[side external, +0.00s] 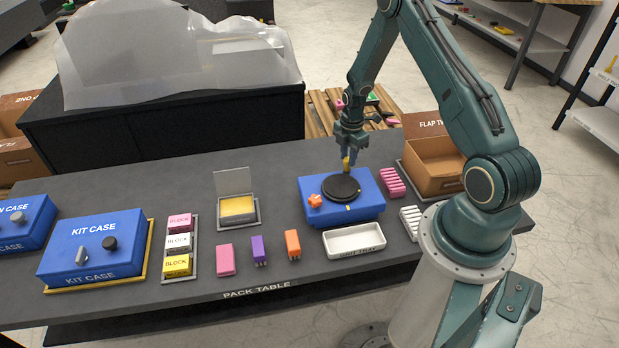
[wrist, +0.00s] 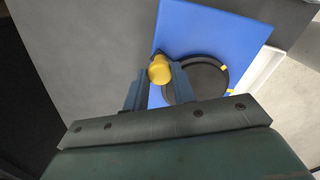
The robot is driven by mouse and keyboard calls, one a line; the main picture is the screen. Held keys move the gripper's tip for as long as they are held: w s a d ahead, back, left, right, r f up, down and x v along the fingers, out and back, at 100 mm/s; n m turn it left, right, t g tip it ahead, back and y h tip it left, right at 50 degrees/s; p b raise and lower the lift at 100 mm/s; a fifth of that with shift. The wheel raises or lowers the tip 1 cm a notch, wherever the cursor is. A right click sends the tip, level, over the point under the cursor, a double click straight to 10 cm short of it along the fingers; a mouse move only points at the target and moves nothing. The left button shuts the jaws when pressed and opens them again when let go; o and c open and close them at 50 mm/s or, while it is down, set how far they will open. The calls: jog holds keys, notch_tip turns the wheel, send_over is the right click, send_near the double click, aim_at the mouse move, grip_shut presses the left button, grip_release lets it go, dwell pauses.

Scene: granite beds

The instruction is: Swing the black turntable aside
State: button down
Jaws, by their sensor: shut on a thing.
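The black turntable (side external: 340,188) is a round dark disc on top of a blue box (side external: 366,202); it also shows in the wrist view (wrist: 207,75). A yellow knob (wrist: 159,70) stands at the turntable's edge, at its back in the side view. My gripper (side external: 347,156) reaches down from above and is shut on the yellow knob. In the wrist view the fingers (wrist: 153,84) sit on either side of the knob. Yellow marks show on the disc's rim and on the box. An orange star-shaped knob (side external: 315,200) is on the box's left front. The gripper hides part of the disc in the wrist view.
A white tray (side external: 354,240) stands in front of the blue box. Pink (side external: 392,183) and white (side external: 411,222) ribbed blocks and an open cardboard box (side external: 433,168) are to its right. An orange block (side external: 292,245) and a yellow-filled case (side external: 238,207) are to its left.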

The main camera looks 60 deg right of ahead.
jog(key=shift+w+a+n, duration=0.25)
jog(key=shift+w+n, duration=0.3)
jog(key=shift+n, duration=0.25)
jog(key=shift+w+a+n, duration=0.2)
jog(key=shift+w+n, duration=0.3)
jog(key=shift+n, duration=0.3)
jog(key=c, duration=1.1)
grip_release()
jog(key=shift+c, duration=0.2)
notch_tip(320, 180, up, 14)
